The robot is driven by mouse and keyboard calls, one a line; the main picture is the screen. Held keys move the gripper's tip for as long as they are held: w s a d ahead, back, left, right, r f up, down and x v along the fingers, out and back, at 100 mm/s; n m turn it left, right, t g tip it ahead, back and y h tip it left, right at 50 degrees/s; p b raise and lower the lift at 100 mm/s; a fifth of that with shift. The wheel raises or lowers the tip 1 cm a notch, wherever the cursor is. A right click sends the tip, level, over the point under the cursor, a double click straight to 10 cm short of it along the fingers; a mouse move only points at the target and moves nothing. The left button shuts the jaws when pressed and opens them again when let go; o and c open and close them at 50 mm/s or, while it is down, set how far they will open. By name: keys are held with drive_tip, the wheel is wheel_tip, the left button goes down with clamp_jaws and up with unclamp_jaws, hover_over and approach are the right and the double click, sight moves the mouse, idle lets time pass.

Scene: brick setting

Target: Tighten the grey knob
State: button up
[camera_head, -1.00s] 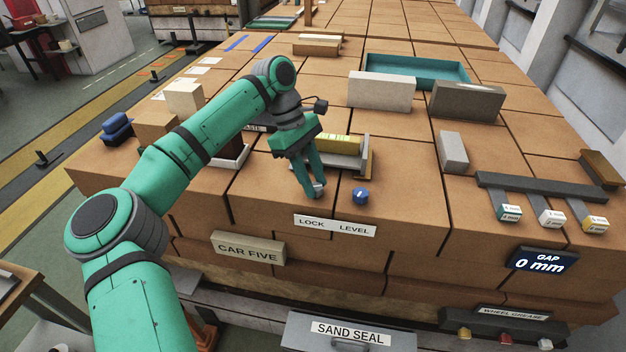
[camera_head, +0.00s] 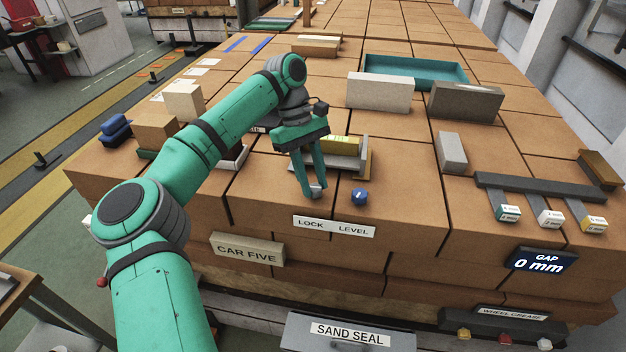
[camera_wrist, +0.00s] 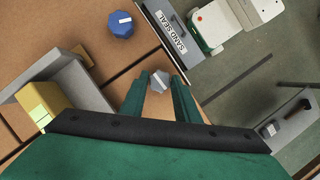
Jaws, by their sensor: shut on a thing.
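The grey knob (camera_wrist: 160,80) shows in the wrist view as a faceted grey piece between my two fingertips. My gripper (camera_head: 315,194) is shut on it, fingers pointing down, just behind the "LOCK" end of the white "LOCK LEVEL" label (camera_head: 334,227). In the head view the fingers hide most of the knob. A blue knob (camera_head: 360,197) with a light mark stands to the right of my fingers, apart from them. It also shows in the wrist view (camera_wrist: 121,24).
Behind my gripper is a grey holder (camera_head: 362,160) with a yellow level (camera_head: 341,144). The brick surface (camera_head: 415,215) right of the blue knob is clear.

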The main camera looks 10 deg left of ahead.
drive_tip(key=o, duration=1)
drive_tip(key=shift+o, duration=0.2)
drive_tip(key=v, duration=1)
drive_tip(key=shift+r, duration=0.4)
drive_tip(key=shift+w, duration=0.1)
